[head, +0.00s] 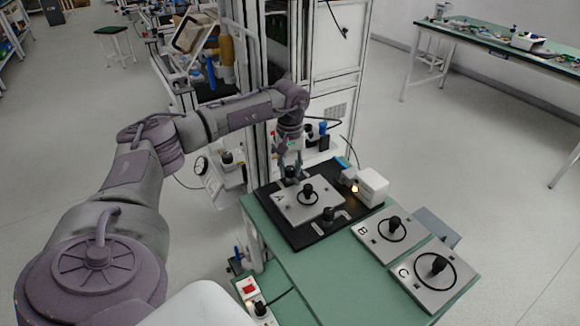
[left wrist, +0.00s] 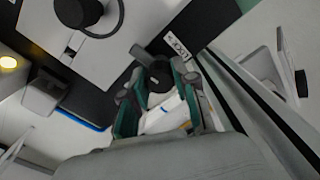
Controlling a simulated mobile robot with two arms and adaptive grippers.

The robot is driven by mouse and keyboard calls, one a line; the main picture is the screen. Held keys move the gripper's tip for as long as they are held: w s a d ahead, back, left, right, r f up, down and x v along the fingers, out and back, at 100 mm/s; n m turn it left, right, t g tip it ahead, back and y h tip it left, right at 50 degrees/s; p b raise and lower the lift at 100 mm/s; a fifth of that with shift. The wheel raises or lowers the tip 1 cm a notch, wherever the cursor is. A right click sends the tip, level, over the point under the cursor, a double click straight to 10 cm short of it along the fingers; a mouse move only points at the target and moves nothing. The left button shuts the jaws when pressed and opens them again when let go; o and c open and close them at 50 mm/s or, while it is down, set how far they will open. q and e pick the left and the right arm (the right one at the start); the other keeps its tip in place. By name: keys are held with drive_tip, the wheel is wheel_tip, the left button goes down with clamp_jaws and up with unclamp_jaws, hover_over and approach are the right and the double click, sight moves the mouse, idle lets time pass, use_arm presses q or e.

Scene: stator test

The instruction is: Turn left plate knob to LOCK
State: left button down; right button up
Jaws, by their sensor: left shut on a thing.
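My left gripper (head: 291,167) reaches down to the far-left edge of plate A (head: 285,208), a grey plate on a black base (head: 305,240). It is shut on a black knob (head: 291,174) there. In the left wrist view the gripper's green-lined fingers (left wrist: 152,88) sit around the black knob (left wrist: 158,73), which they partly hide. A white LOCK label (left wrist: 184,47) lies beside the knob. The knob's exact turn angle is hard to tell. My right gripper is not in view.
Plate A has a central black knob (head: 308,190); another black knob (head: 329,213) stands at its near edge. A white box (head: 372,187) with a lit lamp is to the right. Plates B (head: 373,232) and C (head: 412,281) lie nearer.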

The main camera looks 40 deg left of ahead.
sight(290, 168)
use_arm(q)
drive_tip(key=c, duration=0.9)
unclamp_jaws()
drive_tip(key=shift+r, duration=0.1)
wheel_tip(290, 168, up, 12)
drive_tip(key=shift+f, duration=0.1)
